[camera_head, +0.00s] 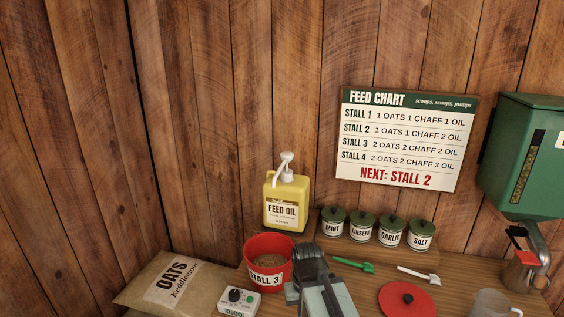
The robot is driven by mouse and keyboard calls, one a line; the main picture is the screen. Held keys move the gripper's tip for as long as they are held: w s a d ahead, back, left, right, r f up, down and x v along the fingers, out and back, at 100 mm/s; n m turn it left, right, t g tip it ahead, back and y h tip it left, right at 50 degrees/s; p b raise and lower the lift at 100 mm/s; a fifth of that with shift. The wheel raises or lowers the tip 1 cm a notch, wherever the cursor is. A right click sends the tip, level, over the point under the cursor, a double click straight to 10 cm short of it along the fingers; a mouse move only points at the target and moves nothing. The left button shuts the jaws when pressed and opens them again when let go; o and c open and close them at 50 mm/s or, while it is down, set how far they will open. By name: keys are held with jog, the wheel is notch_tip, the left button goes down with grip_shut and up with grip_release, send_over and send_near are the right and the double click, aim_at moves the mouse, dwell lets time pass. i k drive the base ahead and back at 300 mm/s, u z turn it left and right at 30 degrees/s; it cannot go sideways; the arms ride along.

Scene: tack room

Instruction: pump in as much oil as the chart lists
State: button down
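The yellow feed oil jug (286,203) with a white pump on top stands at the back against the wall. The red bucket labelled STALL 3 (268,276) stands in front of it with brown feed inside. The feed chart (405,140) on the wall lists stall 1 with 1 oil, stall 2 with 2 oil, stall 3 with 2 oil and stall 4 with 3 oil. Its bottom line reads "NEXT: STALL 2". My gripper (309,262) is just right of the bucket, below the jug in the picture; its fingers are not clear.
Jars of mint, linseed (361,227), garlic and salt stand on a low board. Green (353,264) and white (419,275) scoops, a red lid (407,299) and a clear jug (489,303) lie right. An oats sack (172,283) and a dial box (239,300) are left. A green dispenser (522,160) hangs right.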

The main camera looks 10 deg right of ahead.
aim_at(287, 157)
jog(key=u, duration=3.2)
jog(key=k, duration=0.7)
jog(key=z, duration=0.95)
jog(key=i, duration=1)
